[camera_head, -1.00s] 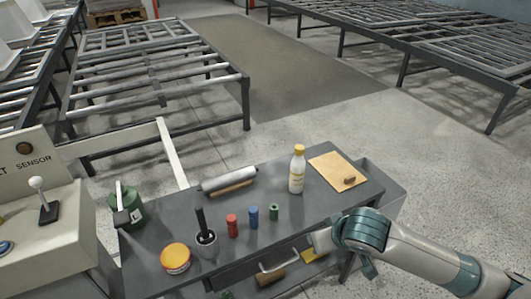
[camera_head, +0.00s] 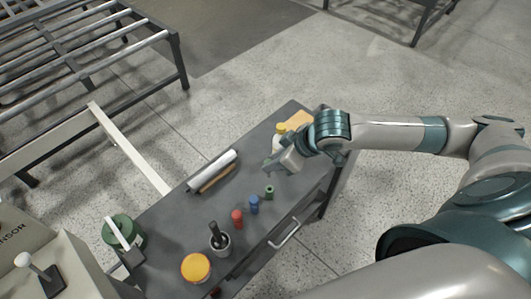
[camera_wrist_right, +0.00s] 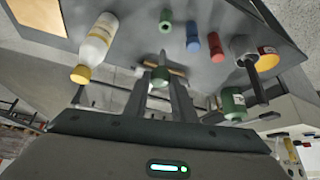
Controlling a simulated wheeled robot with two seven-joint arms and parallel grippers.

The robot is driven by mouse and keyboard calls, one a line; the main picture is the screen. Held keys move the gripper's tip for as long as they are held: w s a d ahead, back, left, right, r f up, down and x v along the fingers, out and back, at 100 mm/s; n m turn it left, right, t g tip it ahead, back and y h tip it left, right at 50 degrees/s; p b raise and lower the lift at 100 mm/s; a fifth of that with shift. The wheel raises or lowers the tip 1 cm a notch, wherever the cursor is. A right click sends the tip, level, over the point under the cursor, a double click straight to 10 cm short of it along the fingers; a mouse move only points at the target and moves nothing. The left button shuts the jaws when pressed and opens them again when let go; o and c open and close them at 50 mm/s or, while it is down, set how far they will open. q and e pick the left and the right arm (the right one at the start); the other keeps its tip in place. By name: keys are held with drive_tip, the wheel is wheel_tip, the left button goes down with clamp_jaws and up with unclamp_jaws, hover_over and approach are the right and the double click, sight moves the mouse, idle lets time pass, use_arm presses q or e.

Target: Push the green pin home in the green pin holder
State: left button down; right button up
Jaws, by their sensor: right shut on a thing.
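My right gripper (camera_head: 272,165) is above the table, shut on the green pin. In the right wrist view the green pin (camera_wrist_right: 160,76) sits between the two fingers (camera_wrist_right: 161,92), its thin grey shank pointing away from the gripper. The green pin holder (camera_head: 269,191) stands upright on the table, nearer the front edge than the gripper. It also shows at the top of the right wrist view (camera_wrist_right: 166,21). Pin and holder are apart. My left gripper is not in view.
Blue (camera_head: 254,204) and red (camera_head: 237,218) cylinders stand in a row with the holder. A yellow-capped bottle (camera_head: 281,128) is close behind the gripper. A roller (camera_head: 212,170), a dark cup with a handle (camera_head: 219,243) and a yellow-lidded jar (camera_head: 196,267) are further left.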

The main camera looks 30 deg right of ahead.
drive_tip(key=shift+s+d, duration=0.15)
drive_tip(key=shift+s, duration=0.05)
drive_tip(key=shift+f+b, duration=0.7)
drive_tip(key=shift+f, duration=2.2)
drive_tip(key=shift+p, duration=1.5)
idle(0.4)
drive_tip(key=shift+f+b, duration=1.1)
drive_tip(key=shift+f, duration=1.55)
idle(0.4)
